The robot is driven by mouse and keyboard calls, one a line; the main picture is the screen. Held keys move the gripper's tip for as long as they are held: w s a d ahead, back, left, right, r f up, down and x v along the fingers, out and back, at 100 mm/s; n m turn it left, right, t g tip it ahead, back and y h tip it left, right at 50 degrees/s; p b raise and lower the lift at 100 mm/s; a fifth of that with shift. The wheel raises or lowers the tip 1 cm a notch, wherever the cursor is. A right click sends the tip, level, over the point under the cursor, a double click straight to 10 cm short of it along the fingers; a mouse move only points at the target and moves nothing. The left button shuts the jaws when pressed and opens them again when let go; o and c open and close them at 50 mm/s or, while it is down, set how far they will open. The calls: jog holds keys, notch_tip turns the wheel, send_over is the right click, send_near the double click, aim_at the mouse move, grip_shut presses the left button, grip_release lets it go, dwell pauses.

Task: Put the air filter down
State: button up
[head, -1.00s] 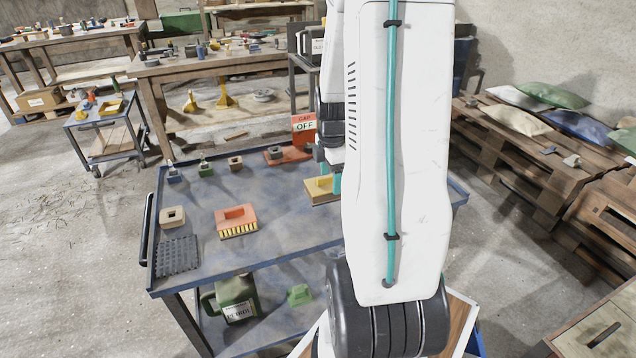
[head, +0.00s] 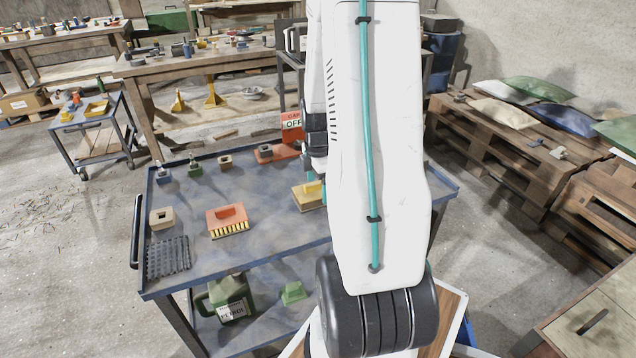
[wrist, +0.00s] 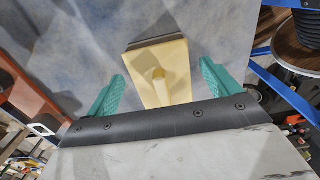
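The air filter (head: 307,197), a flat yellow block with a raised grip on top, lies on the blue trolley top (head: 265,262), near its right side. In the wrist view the air filter (wrist: 172,72) sits between the two teal fingers of my gripper (wrist: 165,88). The fingers are spread wide, with a gap on each side of the filter's grip, and do not touch it. In the head view my arm hides most of the gripper and the trolley top just right of the filter.
An orange brush (head: 228,221), a black ribbed mat (head: 168,257) and a tan block (head: 162,218) lie left on the trolley. Small blocks and a red "CAP OFF" sign (head: 292,124) stand along its back. A green petrol can (head: 228,298) is on the lower shelf.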

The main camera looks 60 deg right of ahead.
aim_at(318, 182)
jog(key=shift+r, duration=0.1)
notch_tip(318, 182, up, 12)
jog(key=w+a+r+m, duration=0.1)
jog(key=a+r+m, duration=0.1)
jog(key=a+r, duration=0.35)
jog(key=s+a+r+m, duration=0.2)
jog(key=s+a+m, duration=0.1)
jog(key=a, duration=0.5)
jog(key=s+a+r+m, duration=0.2)
jog(key=s+a, duration=0.3)
jog(key=a, duration=0.4)
jog(key=s+a+r+m+t, duration=0.1)
jog(key=s+a+m, duration=0.3)
jog(key=a, duration=0.5)
jog(key=shift+s+r+m, duration=0.3)
jog(key=shift+s+r, duration=0.25)
jog(key=shift+s, duration=0.05)
